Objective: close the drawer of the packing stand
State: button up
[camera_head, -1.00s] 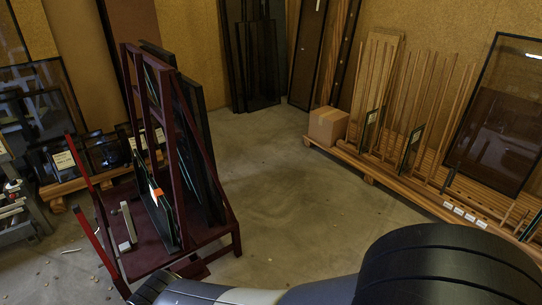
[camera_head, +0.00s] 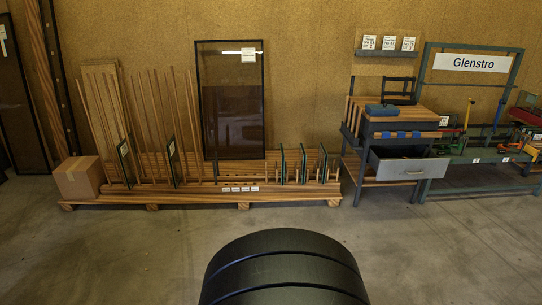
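The packing stand (camera_head: 352,146) is a dark-framed bench with a wooden top, right of centre against the far wall. Its grey drawer (camera_head: 408,168) is pulled well out toward me, with a small handle on its front. A blue item (camera_head: 387,110) lies on the stand's top. A dark rounded part of my own body fills the bottom centre. My gripper is not in view.
A long wooden pallet rack (camera_head: 180,195) with upright slats and a dark glass frame (camera_head: 230,100) runs left of the stand. A cardboard box (camera_head: 78,178) sits at its left end. A rack with a Glenstro sign (camera_head: 471,63) stands right. The concrete floor between is open.

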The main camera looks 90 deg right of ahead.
aim_at(422, 164)
jog(key=z, duration=4.05)
